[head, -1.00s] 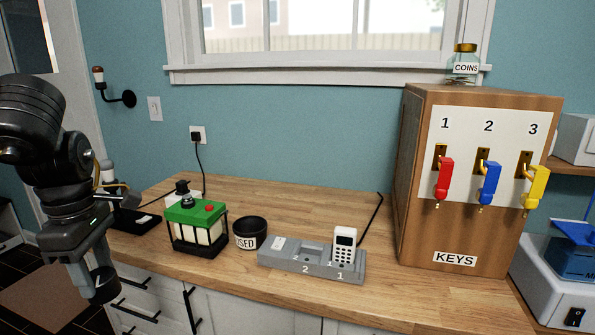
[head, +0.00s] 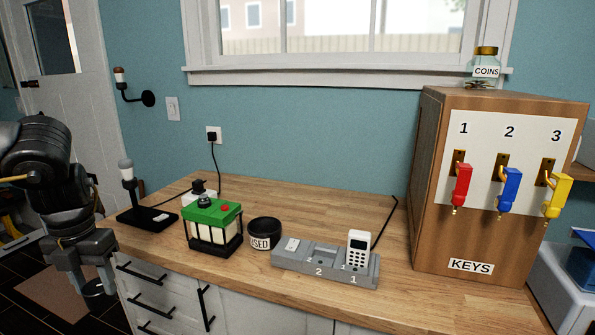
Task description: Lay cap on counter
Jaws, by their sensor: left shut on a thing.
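My left gripper (head: 92,284) is at the lower left of the head view, pointing down, just off the left front corner of the wooden counter (head: 330,202). It is shut on a small dark, round cap (head: 93,289), of which little shows between the fingers. The cap is apart from the counter top. My right gripper is not in view.
On the counter stand a black stand with a white-tipped post (head: 130,190), a green-topped caddy (head: 212,228), a black "USED" cup (head: 265,233), a grey dock (head: 320,264) holding a white handset (head: 358,248), and a wooden key cabinet (head: 500,240). Bare wood lies behind the cup and dock.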

